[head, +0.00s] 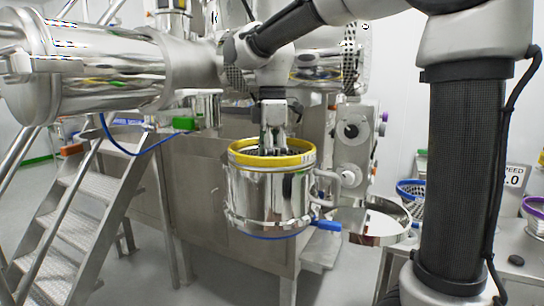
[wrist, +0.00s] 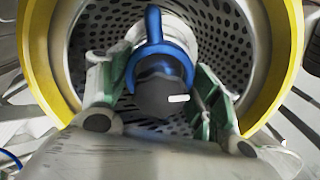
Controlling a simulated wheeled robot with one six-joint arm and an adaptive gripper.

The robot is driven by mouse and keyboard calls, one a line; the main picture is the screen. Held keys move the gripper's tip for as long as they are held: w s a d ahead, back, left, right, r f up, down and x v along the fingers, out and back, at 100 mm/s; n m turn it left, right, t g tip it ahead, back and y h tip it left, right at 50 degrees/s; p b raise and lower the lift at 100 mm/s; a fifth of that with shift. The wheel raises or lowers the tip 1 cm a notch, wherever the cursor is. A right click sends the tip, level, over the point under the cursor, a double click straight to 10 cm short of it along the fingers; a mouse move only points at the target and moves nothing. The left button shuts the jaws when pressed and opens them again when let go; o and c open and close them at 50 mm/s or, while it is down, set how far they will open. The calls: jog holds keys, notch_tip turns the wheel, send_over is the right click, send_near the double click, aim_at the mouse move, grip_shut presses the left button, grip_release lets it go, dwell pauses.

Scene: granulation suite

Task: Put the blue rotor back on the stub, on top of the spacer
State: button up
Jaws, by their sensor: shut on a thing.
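My gripper (head: 273,143) points down into the yellow-rimmed steel housing (head: 238,195) in the head view, with its fingertips below the rim. In the wrist view, the green-padded fingers of my gripper (wrist: 157,88) are shut on the blue rotor (wrist: 176,58), one on each side. The rotor has a blue band and a dark grey hub with a white mark. It is inside the perforated screen (wrist: 225,40), surrounded by the yellow rim (wrist: 283,75). The stub and the spacer are hidden, so I cannot tell whether the rotor touches them.
A side handle (head: 351,178) and a blue-handled clamp (head: 327,226) stick out at the housing's right. A round steel pan (head: 385,238) is beside it. A blue-rimmed basket (head: 411,188) and a purple-rimmed one (head: 535,212) stand at the right. Metal steps (head: 75,205) stand at the left.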

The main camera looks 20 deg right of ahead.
jog(key=shift+d, duration=0.1)
jog(key=o, duration=1.3)
jog(key=shift+o, duration=0.2)
jog(key=shift+r, duration=0.1)
notch_tip(320, 180, up, 12)
jog(key=shift+f, duration=0.1)
jog(key=s+d+f+m, duration=0.2)
jog(key=s+d, duration=0.1)
jog(key=s+d+f+m+t, duration=0.1)
jog(key=s+d+m, duration=0.1)
jog(key=s+d+f+m, duration=0.2)
jog(key=s+d+m, duration=0.1)
jog(key=shift+s+d+f+t, duration=0.3)
jog(key=shift+f+t, duration=0.05)
jog(key=shift+t, duration=0.05)
jog(key=s+d+f+m+t, duration=0.2)
jog(key=s+d+f+m, duration=0.4)
jog(key=s+f+m, duration=0.3)
notch_tip(320, 180, down, 4)
jog(key=shift+s+r+t, duration=0.1)
jog(key=shift+s+t, duration=0.2)
jog(key=shift+s, duration=0.9)
